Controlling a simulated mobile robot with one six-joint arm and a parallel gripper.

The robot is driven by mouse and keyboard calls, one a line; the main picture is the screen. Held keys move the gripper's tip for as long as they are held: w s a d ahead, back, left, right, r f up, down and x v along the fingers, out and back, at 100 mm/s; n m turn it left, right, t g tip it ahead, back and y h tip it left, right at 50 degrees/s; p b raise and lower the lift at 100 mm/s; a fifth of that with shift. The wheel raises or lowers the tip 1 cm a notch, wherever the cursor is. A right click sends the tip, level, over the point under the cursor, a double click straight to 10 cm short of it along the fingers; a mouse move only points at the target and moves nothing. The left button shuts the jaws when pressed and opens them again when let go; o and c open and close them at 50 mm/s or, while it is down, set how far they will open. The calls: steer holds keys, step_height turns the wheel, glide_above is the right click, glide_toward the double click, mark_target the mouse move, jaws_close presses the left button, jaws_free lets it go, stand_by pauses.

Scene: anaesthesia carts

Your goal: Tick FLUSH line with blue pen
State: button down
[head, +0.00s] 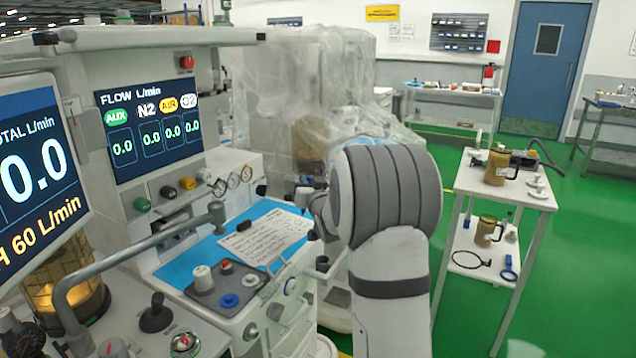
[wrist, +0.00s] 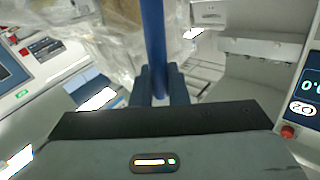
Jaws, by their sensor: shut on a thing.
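A white sheet with lines of printed text (head: 268,238) lies on the blue mat (head: 196,264) on the cart top; its lines are too small to read, so I cannot pick out the FLUSH line. In the wrist view, my gripper (wrist: 160,88) is shut on a blue pen (wrist: 154,38), which stands out between the fingers. In the head view, my arm hides most of the gripper, and I cannot make out the pen. The arm is just right of the sheet. Whether the pen tip touches anything cannot be seen.
A small black object (head: 243,226) lies at the sheet's left edge. Knobs on a grey block (head: 226,286) stand in front of the mat, and a bent metal arm (head: 135,262) crosses at left. Flow screens (head: 150,125) rise behind. A white trolley (head: 505,190) stands right.

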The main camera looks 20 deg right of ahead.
steer(key=shift+m, duration=0.4)
steer(key=shift+w+a+f+p, duration=0.15)
steer(key=shift+w+f, duration=0.25)
steer(key=shift+f, duration=0.45)
steer(key=shift+w+a+f+p, duration=0.1)
steer(key=shift+w+f, duration=0.35)
steer(key=shift+f, duration=0.35)
steer(key=shift+w+a+f+p, duration=0.15)
steer(key=shift+w+f, duration=0.25)
steer(key=shift+f, duration=0.45)
steer(key=shift+f+b, duration=0.65)
steer(key=shift+b, duration=0.1)
steer(key=shift+w+d+b, duration=0.15)
steer(key=shift+d+b, duration=0.15)
steer(key=shift+b, duration=0.8)
stand_by(1.0)
steer(key=shift+w+d+b, duration=0.1)
steer(key=shift+b, duration=0.2)
stand_by(0.5)
step_height(320, 180, up, 7)
steer(key=p, duration=0.2)
stand_by(0.7)
